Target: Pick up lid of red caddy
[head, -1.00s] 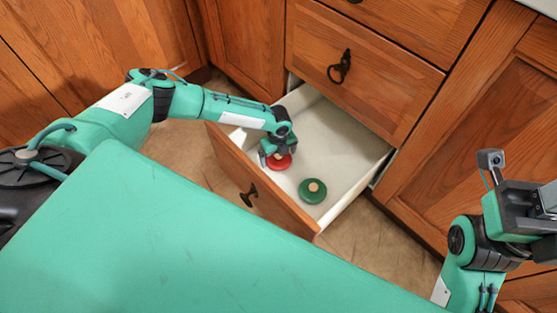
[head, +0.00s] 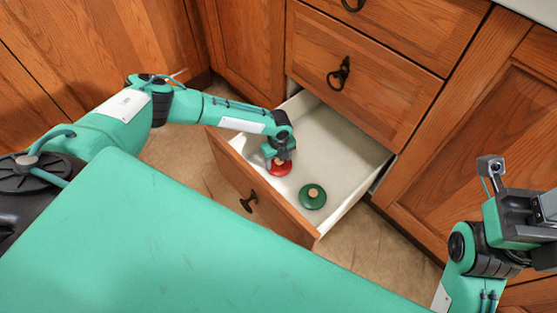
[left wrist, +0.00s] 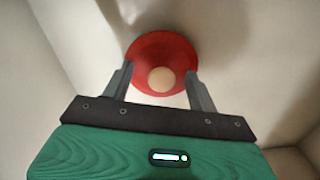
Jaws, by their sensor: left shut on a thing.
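The red lid (head: 279,168), a round disc with a pale wooden knob, is in the open drawer near its front left. My left gripper (head: 279,161) is over it, pointing down. In the left wrist view, the red lid (left wrist: 165,52) lies between the fingertips of my left gripper (left wrist: 160,82), with its pale knob facing the camera. The gripper is shut on the lid. Whether the lid is clear of the drawer floor, I cannot tell.
A green lid (head: 312,196) with a pale knob lies in the drawer to the right of the red one. The white-lined drawer (head: 345,150) is pulled out, with a wooden front (head: 262,195). Wooden cabinets (head: 370,65) stand behind. The rest of the drawer floor is clear.

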